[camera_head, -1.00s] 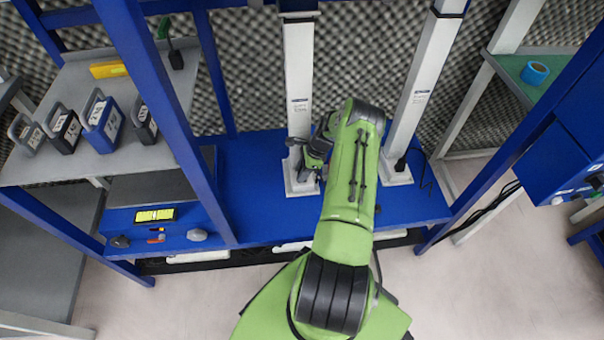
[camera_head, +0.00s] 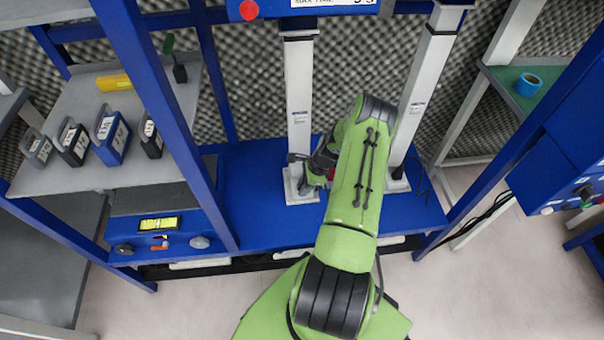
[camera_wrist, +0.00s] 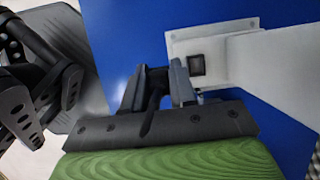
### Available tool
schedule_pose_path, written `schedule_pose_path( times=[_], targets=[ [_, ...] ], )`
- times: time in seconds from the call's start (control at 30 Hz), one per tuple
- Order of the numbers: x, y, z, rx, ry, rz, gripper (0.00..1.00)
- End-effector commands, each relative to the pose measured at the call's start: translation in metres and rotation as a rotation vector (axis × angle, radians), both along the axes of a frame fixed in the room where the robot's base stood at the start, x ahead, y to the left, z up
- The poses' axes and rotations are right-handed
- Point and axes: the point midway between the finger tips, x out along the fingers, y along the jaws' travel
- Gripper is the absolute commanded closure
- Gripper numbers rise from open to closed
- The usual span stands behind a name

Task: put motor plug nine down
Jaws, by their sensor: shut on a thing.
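My gripper (camera_wrist: 155,85) is shut on a small dark thing (camera_wrist: 154,88), which I take to be motor plug nine; the fingers hide most of it and no number can be read. The gripper is over the blue base plate (camera_wrist: 130,35), beside the white foot of a column (camera_wrist: 235,50) that has a dark square socket-like part (camera_wrist: 197,65). I cannot tell whether the plug touches anything. In the head view my gripper (camera_head: 312,180) is low at the foot of the left white column (camera_head: 300,100), partly hidden by my green arm.
A second white column (camera_head: 418,100) stands close to the right of my arm. A grey shelf (camera_head: 75,105) at left carries several numbered blocks, a yellow thing (camera_head: 114,82) and a green-handled black thing (camera_head: 179,72). A blue post (camera_head: 160,110) stands between. The blue base (camera_head: 250,190) is clear left of the column.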

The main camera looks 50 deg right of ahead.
Motion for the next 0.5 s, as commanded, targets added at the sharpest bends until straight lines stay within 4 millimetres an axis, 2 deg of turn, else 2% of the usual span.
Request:
schedule_pose_path(
  times=[0.1, 0.3, 0.43, 0.5],
  targets=[
    [-0.035, 0.029, 0.006, 0.006, 0.004, -0.002, 1.0],
    [-0.08, 0.067, 0.004, 0.003, 0.002, -0.002, 1.0],
    [-0.094, 0.08, 0.002, 0.003, 0.0, 0.0, 1.0],
    [-0.093, 0.076, 0.0, -0.006, 0.0, 0.002, 1.0]
  ],
)
